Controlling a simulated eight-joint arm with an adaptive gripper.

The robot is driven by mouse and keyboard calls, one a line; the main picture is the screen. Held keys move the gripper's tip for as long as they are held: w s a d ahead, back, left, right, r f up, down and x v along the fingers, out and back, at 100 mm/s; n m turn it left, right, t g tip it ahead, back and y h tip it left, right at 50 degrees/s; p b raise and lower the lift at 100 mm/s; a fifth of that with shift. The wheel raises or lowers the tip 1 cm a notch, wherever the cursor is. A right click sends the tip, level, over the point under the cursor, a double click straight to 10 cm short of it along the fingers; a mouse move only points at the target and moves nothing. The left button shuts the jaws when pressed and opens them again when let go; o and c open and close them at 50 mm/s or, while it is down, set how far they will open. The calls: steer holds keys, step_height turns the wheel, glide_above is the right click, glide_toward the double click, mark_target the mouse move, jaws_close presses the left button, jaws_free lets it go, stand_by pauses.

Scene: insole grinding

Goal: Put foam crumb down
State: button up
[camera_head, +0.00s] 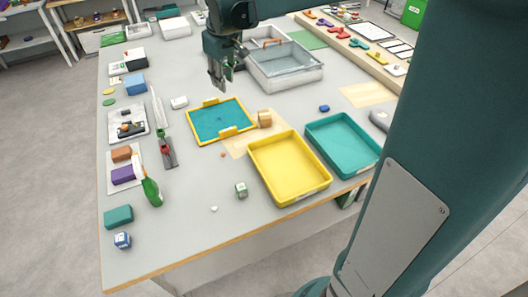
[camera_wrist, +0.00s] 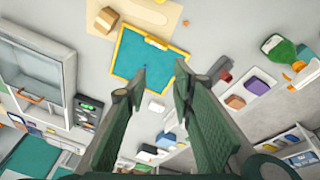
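My gripper (camera_head: 217,80) hangs above the table, just behind the teal tray with yellow edges (camera_head: 221,120). In the wrist view my gripper (camera_wrist: 160,82) has its fingers apart, with nothing visible between them. The tray also shows beyond the fingertips in the wrist view (camera_wrist: 145,57). I cannot tell for sure which piece is the foam crumb. A tiny orange bit (camera_head: 222,155) lies on the table in front of the tray, and it seems to show in the wrist view (camera_wrist: 186,22). A small white bit (camera_head: 214,209) lies nearer the front edge.
A yellow bin (camera_head: 287,188) and a teal bin (camera_head: 345,165) stand at the right front. A tan block (camera_head: 264,119) sits beside the tray. A grey basin (camera_head: 287,83) stands behind. The front middle is mostly clear.

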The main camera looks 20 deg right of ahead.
steer(key=s+f+m+t, duration=0.1)
steer(key=s+m+t, duration=0.1)
steer(key=s, duration=1.5)
steer(key=s+a+f+m+t, duration=0.1)
steer(key=s+m+t, duration=0.1)
steer(key=s, duration=1.5)
steer(key=shift+s+f+m, duration=0.35)
steer(key=shift+m, duration=0.25)
